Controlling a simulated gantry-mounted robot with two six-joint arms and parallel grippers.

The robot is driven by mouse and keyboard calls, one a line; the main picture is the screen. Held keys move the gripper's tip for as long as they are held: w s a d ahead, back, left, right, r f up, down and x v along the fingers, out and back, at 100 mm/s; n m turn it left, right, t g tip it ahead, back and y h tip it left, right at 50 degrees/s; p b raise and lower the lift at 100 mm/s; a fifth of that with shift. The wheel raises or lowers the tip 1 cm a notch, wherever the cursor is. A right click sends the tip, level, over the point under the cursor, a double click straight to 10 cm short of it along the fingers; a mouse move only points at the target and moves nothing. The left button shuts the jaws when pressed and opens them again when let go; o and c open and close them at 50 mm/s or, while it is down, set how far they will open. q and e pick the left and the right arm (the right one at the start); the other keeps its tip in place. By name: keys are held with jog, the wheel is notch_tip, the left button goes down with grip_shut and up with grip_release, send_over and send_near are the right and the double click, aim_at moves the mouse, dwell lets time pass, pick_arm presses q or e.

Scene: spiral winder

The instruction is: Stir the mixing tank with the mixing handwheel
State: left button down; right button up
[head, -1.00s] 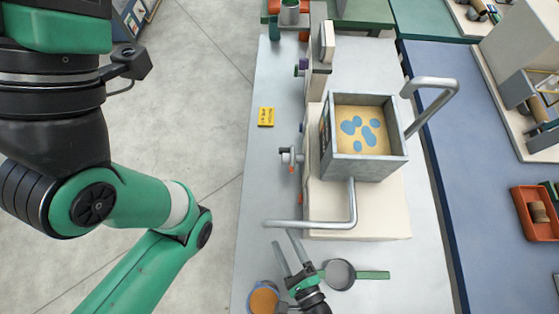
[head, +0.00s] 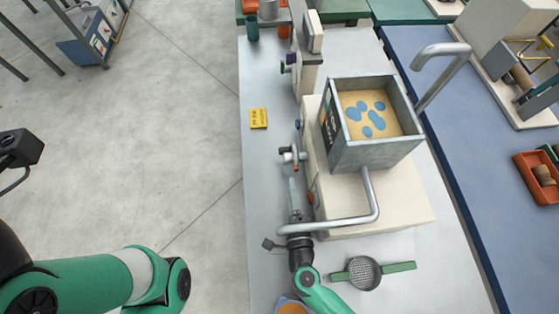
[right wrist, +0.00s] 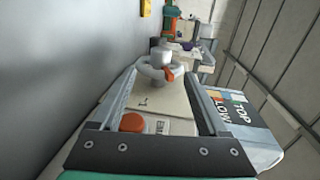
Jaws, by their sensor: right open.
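The mixing tank (head: 385,155) is a grey square box with yellow contents and blue patches, on a cream machine body. The mixing handwheel (head: 288,155) is a small grey wheel with a red part on the machine's left side. It also shows in the right wrist view (right wrist: 150,70). My right gripper (head: 294,184) is open, just below the handwheel in the head view. In the right wrist view its fingertips (right wrist: 158,72) stand either side of the wheel. I cannot tell whether they touch it.
A bent grey pipe (head: 368,195) runs from the tank's front past my right gripper. An orange-red button (right wrist: 132,122) lies between the fingers' bases in the wrist view. A strainer with green handles (head: 364,274) lies at the front. A yellow label (head: 258,118) lies on the table's left.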

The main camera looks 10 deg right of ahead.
aim_at(287, 159)
jog(key=w+b, duration=0.1)
jog(key=w, duration=0.2)
jog(key=w+f+b, duration=0.1)
jog(key=w+b, duration=0.1)
jog(key=w, duration=0.2)
jog(key=w+b, duration=0.1)
jog(key=w, duration=0.2)
jog(key=shift+w+d+f, duration=0.3)
jog(key=shift+w+f, duration=0.05)
jog(key=shift+w+r+b, duration=0.1)
jog(key=shift+w+b, duration=0.2)
jog(key=shift+w, duration=0.1)
grip_shut()
jog(key=t+b, duration=0.1)
jog(key=b, duration=0.3)
jog(key=shift+f, duration=0.4)
jog(key=shift+r, duration=0.35)
